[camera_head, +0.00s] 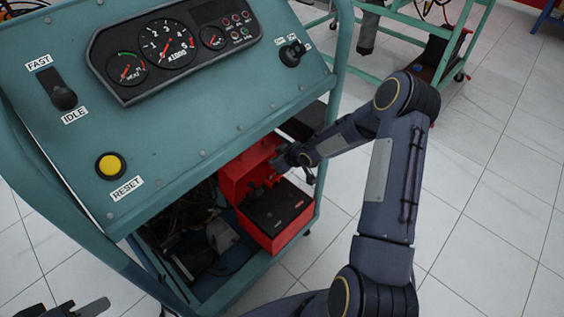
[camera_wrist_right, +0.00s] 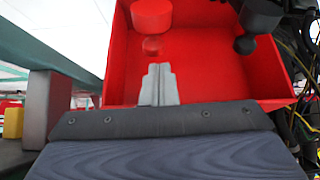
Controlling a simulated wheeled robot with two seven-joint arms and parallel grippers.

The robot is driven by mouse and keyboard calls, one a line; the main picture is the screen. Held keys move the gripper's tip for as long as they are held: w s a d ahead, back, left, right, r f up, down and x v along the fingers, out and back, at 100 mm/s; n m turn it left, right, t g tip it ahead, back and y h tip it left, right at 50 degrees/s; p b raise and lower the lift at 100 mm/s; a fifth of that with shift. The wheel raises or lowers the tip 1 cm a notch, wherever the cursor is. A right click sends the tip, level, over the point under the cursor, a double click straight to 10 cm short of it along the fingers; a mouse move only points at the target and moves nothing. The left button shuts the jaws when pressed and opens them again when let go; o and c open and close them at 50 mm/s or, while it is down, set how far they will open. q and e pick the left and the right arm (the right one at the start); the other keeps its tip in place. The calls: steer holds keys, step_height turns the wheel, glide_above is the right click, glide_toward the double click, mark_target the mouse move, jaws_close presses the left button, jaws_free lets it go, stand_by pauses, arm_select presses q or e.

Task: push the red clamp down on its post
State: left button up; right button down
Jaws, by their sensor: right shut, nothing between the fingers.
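The red clamp (camera_wrist_right: 152,14) shows at the top of the right wrist view as a rounded red piece, with a smaller red round part (camera_wrist_right: 153,46) just below it in the picture. My right gripper (camera_wrist_right: 159,72) is shut and empty; its grey fingertips appear just below these red parts, and I cannot tell whether they touch. In the head view my right gripper (camera_head: 278,163) is at the red box (camera_head: 262,228) holding the black battery (camera_head: 277,207). The clamp cannot be made out there. My left gripper (camera_head: 92,308) is partly visible at the bottom left.
A black clamp (camera_wrist_right: 261,14) is to the right of the red one in the wrist view, near loose cables (camera_wrist_right: 307,75). The teal control panel (camera_head: 200,115) overhangs the box's left side. Open tiled floor (camera_head: 490,220) lies to the right.

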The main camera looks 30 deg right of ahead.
steer(key=shift+x, duration=1.45)
steer(key=shift+s, duration=0.2)
